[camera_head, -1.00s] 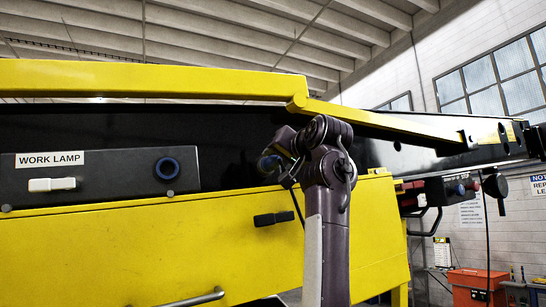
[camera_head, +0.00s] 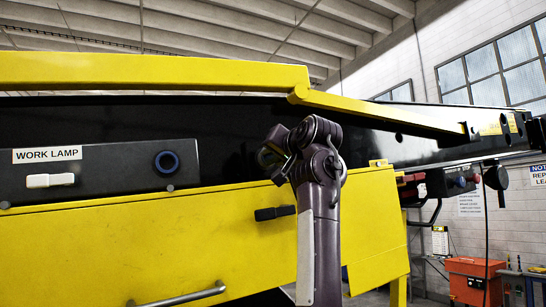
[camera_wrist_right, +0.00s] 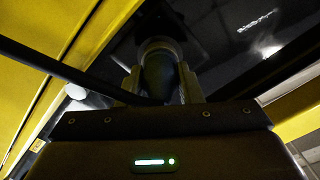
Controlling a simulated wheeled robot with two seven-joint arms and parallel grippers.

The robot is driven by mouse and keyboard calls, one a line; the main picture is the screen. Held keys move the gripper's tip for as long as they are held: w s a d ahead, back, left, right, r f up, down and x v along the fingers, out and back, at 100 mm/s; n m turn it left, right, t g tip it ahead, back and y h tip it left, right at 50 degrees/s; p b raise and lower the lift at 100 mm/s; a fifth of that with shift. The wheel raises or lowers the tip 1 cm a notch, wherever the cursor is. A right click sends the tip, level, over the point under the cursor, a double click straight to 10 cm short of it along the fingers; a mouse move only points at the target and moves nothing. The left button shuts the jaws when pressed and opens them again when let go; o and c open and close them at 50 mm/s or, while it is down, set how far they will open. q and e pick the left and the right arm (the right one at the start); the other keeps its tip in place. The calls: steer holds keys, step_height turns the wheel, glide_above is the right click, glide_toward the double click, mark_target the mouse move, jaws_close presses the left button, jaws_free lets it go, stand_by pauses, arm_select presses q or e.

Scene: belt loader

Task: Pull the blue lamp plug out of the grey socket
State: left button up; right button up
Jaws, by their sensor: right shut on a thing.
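My right gripper (camera_head: 270,158) is in front of the black side of the machine, right of the work lamp panel. In the right wrist view its two fingers (camera_wrist_right: 160,85) are shut on a dark, rounded body, which I take to be the lamp plug (camera_wrist_right: 158,72). A paler ring shows at its far end; I cannot tell whether it is the grey socket or whether the plug is still seated. In the head view my gripper and wrist largely hide the plug. My left gripper is not in view.
The panel (camera_head: 110,172) carries a white switch (camera_head: 50,180) and a blue-ringed round fitting (camera_head: 167,162). A yellow rail (camera_head: 150,72) runs above, a yellow cover (camera_head: 190,240) below. A black latch (camera_head: 273,213) sits below my gripper. A dark cable (camera_wrist_right: 70,75) crosses the wrist view.

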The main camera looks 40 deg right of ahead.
jaws_close()
steer(key=shift+s, duration=0.1)
steer(key=shift+s+a+r+b, duration=0.1)
steer(key=shift+s+a+b, duration=0.15)
steer(key=shift+s, duration=0.4)
steer(key=shift+w+d, duration=0.1)
steer(key=shift+w, duration=0.1)
steer(key=shift+s, duration=0.35)
steer(key=shift+s+a+b, duration=0.25)
steer(key=shift+s+b, duration=0.1)
steer(key=shift+b, duration=0.15)
steer(key=shift+b+v, duration=0.3)
steer(key=shift+v, duration=0.6)
